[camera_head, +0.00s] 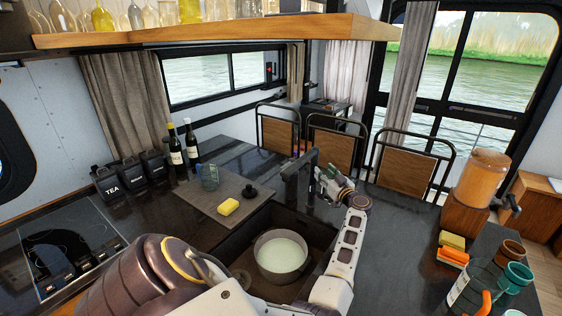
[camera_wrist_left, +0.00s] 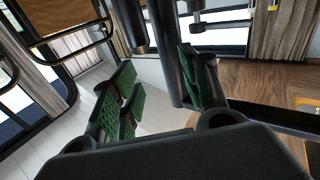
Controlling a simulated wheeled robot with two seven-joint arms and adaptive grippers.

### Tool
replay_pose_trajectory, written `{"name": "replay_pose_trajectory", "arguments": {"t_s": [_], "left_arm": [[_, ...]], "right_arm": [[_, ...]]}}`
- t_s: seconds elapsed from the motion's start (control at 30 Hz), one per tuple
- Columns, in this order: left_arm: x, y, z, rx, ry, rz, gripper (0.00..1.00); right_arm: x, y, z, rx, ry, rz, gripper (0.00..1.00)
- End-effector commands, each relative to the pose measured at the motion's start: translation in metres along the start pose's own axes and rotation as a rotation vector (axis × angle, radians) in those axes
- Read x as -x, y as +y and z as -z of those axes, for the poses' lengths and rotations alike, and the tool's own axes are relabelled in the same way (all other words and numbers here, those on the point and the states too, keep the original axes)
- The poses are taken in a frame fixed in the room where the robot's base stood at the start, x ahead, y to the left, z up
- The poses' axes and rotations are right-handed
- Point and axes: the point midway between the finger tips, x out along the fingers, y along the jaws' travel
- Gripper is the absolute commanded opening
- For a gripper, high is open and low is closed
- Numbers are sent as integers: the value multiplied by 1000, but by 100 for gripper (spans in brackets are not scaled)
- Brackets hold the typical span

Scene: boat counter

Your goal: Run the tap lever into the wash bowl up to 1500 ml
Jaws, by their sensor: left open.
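The black tap (camera_head: 290,188) stands at the back edge of the sink. The grey round wash bowl (camera_head: 261,262) sits in the sink, in front of the tap, with pale liquid (camera_head: 284,254) in it. I cannot read its level, and no stream from the tap is clear to see. My left gripper (camera_head: 320,176) is beside the tap's upper part, on its right. In the left wrist view its green-padded fingers (camera_wrist_left: 157,62) are apart, with a dark upright post (camera_wrist_left: 168,50) between them. I cannot tell whether they touch it. The lever is hard to make out. My right gripper is not in view.
Bottles (camera_head: 176,150), black canisters (camera_head: 108,183) and a hob (camera_head: 68,255) are farther left. Mugs (camera_head: 515,275), sponges (camera_head: 452,240) and a dispenser (camera_head: 480,180) stand at right. A wooden shelf (camera_head: 250,30) hangs above.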

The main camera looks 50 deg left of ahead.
Motion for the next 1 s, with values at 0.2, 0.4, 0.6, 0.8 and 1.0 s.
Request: {"name": "replay_pose_trajectory", "arguments": {"t_s": [0.2,0.4,0.6,0.8,1.0], "left_arm": [[1,0,8,1,-1,0,45],[1,-1,15,2,-1,0,45],[1,-1,22,1,-1,0,45],[1,-2,25,0,-1,-1,45],[1,-2,25,0,0,0,45]], "right_arm": [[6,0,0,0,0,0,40],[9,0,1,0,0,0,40],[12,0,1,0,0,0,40],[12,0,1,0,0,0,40],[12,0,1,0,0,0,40]]}}
